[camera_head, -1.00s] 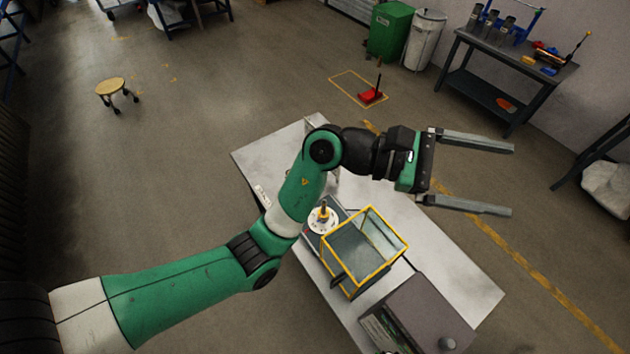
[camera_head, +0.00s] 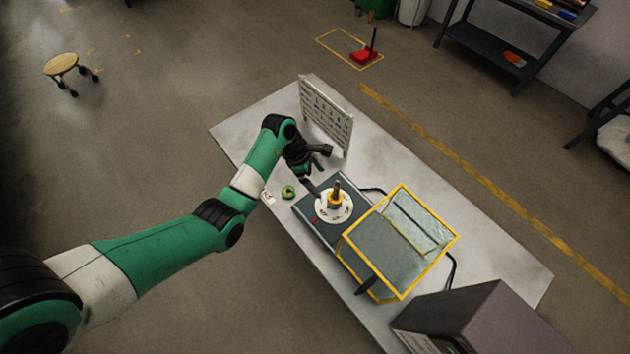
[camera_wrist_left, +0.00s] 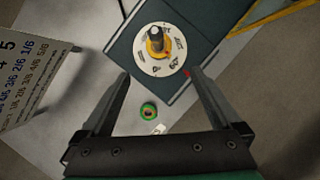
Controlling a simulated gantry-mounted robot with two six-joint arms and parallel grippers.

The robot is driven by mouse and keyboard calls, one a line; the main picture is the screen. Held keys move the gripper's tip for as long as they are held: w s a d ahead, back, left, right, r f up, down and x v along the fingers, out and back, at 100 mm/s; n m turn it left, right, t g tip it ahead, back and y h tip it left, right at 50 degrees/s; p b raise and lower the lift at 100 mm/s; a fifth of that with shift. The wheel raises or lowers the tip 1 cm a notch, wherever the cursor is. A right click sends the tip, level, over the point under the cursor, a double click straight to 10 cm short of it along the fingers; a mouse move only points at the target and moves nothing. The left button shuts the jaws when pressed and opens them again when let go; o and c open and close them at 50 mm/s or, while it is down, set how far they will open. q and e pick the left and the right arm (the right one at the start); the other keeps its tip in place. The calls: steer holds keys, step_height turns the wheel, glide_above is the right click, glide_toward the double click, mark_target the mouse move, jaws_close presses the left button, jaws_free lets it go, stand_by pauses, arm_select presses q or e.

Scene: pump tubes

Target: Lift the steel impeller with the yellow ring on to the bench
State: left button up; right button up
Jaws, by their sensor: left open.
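The piece with the yellow ring (camera_head: 334,199) stands upright at the centre of a white marked disc (camera_head: 323,211) on a dark flat machine (camera_head: 318,226). A grey-brown post rises through the ring. It also shows in the left wrist view (camera_wrist_left: 156,42), beyond my fingertips. My left gripper (camera_head: 317,169) is open and empty, above the bench just behind and left of the disc. In the left wrist view my left gripper (camera_wrist_left: 160,76) has its fingers wide apart, with the disc ahead between and beyond them. My right gripper is not in view.
A small green ring piece (camera_head: 289,192) lies on the bench (camera_head: 385,165) left of the machine. A printed white board (camera_head: 327,117) stands behind my gripper. A yellow-framed clear guard (camera_head: 400,240) is tilted at the machine's right. A grey box (camera_head: 480,320) stands at front right.

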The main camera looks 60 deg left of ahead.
mark_target(332, 197)
arm_select(q)
steer(key=b+x, duration=0.5)
steer(key=x, duration=0.6)
steer(key=shift+w+d+f+b, duration=0.15)
steer(key=shift+f+b, duration=0.15)
steer(key=shift+b, duration=0.05)
jaws_close()
steer(key=c, duration=0.7)
jaws_free()
jaws_close()
